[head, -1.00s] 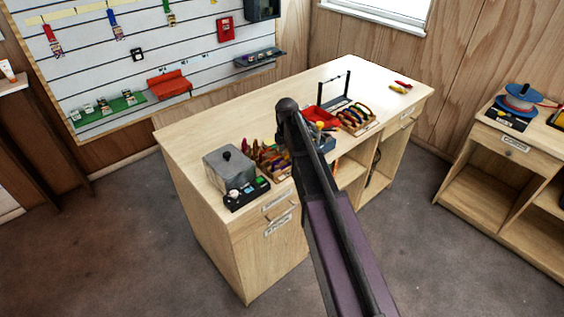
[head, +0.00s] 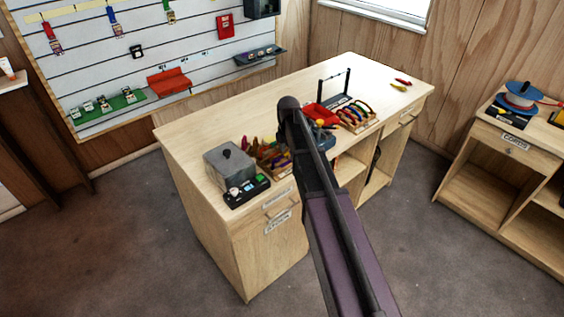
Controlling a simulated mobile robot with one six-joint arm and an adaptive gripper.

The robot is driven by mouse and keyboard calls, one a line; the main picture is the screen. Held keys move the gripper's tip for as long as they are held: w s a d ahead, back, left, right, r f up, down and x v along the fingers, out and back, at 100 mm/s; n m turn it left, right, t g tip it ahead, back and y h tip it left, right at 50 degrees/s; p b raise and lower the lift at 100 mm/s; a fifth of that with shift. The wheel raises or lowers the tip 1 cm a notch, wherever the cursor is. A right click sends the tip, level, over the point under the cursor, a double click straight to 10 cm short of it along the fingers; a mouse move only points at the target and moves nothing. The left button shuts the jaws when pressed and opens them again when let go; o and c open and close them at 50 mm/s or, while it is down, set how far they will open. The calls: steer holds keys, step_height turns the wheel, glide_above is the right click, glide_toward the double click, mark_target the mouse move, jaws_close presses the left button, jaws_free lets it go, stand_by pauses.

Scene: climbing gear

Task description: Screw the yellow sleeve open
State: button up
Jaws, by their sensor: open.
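My arm reaches up from the bottom of the head view and bends over the workbench (head: 235,108). Its jaws are hidden behind the arm's dark upper end, so I cannot see my gripper or what is near it. A small yellow piece (head: 320,122) shows just right of the arm, by a blue item on the bench. It is too small to tell whether it is the yellow sleeve. A rack of several coloured loops, which look like carabiners (head: 357,115), stands to its right.
A grey box with a knob (head: 229,165) and a black device (head: 246,190) stand at the bench's front left. A red tray (head: 320,113) and a dark upright frame (head: 347,88) are behind the arm. The bench's back left is clear.

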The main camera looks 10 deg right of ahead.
steer(key=shift+s+d, duration=0.3)
steer(key=shift+s, duration=0.3)
stand_by(0.4)
steer(key=shift+f+b, duration=0.35)
steer(key=shift+b, duration=0.05)
steer(key=shift+f+b, duration=0.3)
steer(key=shift+f, duration=0.05)
steer(key=shift+f+b, duration=0.7)
steer(key=shift+b, duration=0.05)
stand_by(0.3)
steer(key=shift+w+a, duration=0.45)
steer(key=shift+w, duration=0.4)
steer(key=shift+r, duration=0.1)
steer(key=shift+a+r+p, duration=0.15)
steer(key=shift+r+p, duration=1.2)
steer(key=shift+p, duration=0.1)
steer(key=shift+s+d, duration=0.3)
steer(key=shift+s, duration=0.2)
steer(key=shift+s+d, duration=0.25)
steer(key=shift+s, duration=0.2)
